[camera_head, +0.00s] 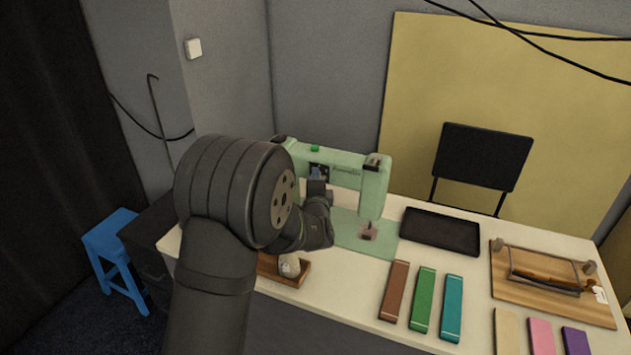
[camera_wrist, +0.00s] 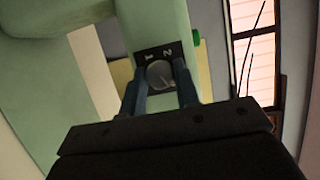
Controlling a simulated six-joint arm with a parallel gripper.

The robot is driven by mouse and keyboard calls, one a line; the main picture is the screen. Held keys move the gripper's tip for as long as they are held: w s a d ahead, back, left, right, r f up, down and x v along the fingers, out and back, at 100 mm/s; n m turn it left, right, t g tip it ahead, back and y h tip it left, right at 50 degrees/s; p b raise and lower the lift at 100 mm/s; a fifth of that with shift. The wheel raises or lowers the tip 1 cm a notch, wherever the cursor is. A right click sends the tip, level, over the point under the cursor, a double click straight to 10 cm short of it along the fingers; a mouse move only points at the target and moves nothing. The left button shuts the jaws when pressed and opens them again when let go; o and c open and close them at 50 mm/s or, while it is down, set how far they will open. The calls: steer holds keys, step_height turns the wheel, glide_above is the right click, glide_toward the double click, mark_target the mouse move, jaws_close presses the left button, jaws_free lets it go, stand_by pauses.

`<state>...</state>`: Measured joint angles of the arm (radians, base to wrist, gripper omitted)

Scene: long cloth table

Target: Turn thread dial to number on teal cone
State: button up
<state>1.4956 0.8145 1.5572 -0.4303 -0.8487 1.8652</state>
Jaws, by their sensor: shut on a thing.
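The pale green sewing machine (camera_head: 374,190) stands on the table. Its thread dial (camera_wrist: 160,73) is a round grey knob on a black plate (camera_wrist: 174,50). White marks show on the plate above the knob; one reads as 2, another looks like 1. The lower marks are hidden, and I cannot read the knob's pointer surely. My gripper (camera_wrist: 160,84) is shut on the dial, one finger on each side. In the head view my gripper (camera_head: 318,186) reaches the machine's front. I see no clear teal cone or its number; a teal bar (camera_head: 451,306) lies on the table.
A pale cone-like thing (camera_head: 289,265) stands on a wooden base beside my arm. Brown (camera_head: 394,290) and green (camera_head: 423,298) bars lie right of it. A black tray (camera_head: 440,230) and a wooden board (camera_head: 510,280) lie farther right.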

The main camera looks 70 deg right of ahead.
steer(key=shift+s+r, duration=0.1)
steer(key=shift+s, duration=0.05)
steer(key=o, duration=1)
steer(key=shift+c, duration=0.2)
steer(key=shift+a, duration=0.1)
steer(key=v, duration=1.7)
steer(key=shift+a, duration=0.1)
steer(key=x, duration=1.7)
steer(key=shift+d, duration=0.2)
